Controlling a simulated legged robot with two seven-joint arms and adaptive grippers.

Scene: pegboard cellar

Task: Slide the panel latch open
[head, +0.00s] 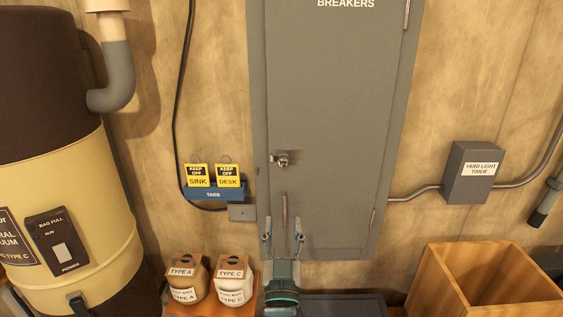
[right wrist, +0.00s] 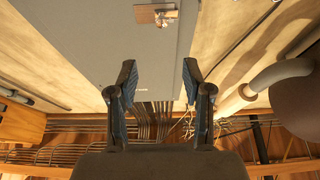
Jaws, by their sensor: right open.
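The grey breaker panel (head: 340,110) is on the wall, with its door flush in the frame. Its latch (head: 281,159), a small metal piece on a plate, sits at the door's left edge. The latch also shows at the top of the right wrist view (right wrist: 155,14). My right gripper (head: 283,237) is below the latch, near the panel's lower edge. A slim vertical handle (head: 285,205) shows on the door between gripper and latch. My left gripper is not in view.
A blue tag holder (head: 213,192) with two yellow tags hangs left of the panel. Two dust bags (head: 234,281) stand below it. A large vacuum (head: 60,190) is at the left. A wooden crate (head: 440,290) and a timer box (head: 472,175) are at the right.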

